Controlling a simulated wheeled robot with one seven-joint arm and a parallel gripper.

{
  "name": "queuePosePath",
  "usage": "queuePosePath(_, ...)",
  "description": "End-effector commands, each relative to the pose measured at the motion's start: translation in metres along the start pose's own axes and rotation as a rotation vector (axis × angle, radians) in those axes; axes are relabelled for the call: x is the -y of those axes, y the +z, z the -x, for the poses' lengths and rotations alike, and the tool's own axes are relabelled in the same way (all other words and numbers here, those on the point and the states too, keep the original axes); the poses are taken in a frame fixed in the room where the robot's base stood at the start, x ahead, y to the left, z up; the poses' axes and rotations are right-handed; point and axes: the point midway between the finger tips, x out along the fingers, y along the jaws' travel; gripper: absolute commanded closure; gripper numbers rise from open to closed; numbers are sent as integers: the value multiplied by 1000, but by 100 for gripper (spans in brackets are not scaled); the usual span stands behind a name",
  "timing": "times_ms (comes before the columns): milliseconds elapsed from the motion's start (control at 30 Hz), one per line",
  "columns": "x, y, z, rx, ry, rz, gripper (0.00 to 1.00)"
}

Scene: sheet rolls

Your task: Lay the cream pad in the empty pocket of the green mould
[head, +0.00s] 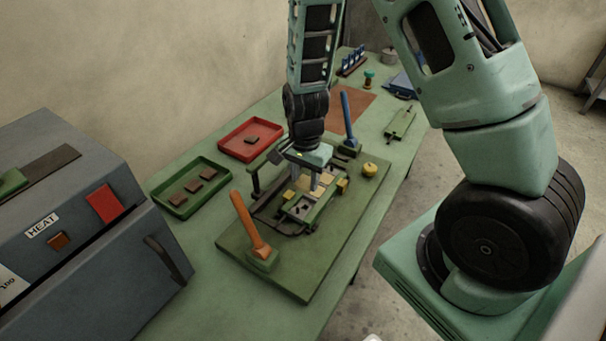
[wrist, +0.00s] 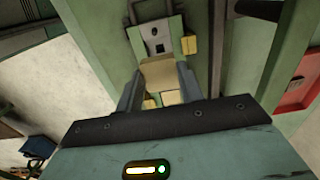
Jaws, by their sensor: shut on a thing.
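My gripper (head: 313,186) points down over the green mould (head: 319,213) in the head view. In the wrist view its two fingers (wrist: 159,86) are shut on a cream pad (wrist: 158,72), which sits between the fingertips. The mould (wrist: 139,41) lies beyond the pad there, with a grey pocket (wrist: 158,33) that has a dark hole and holds no pad. In the head view the grey pocket (head: 301,209) shows in front of the fingers. Other cream pieces (wrist: 171,97) show below the held pad. I cannot tell the gap between pad and mould.
The mould is on a green base plate (head: 290,278) with an orange lever (head: 249,222) in front and a blue lever (head: 348,117) behind. A green tray (head: 174,208) with brown pads and a red tray (head: 232,151) stand left. A yellow knob (head: 370,169) stands right.

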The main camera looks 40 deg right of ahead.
Motion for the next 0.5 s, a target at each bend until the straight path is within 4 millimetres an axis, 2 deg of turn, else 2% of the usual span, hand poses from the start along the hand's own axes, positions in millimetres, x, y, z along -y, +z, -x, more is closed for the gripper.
queuePosePath(500, 0, 0, -42, 0, 0, 0, 84)
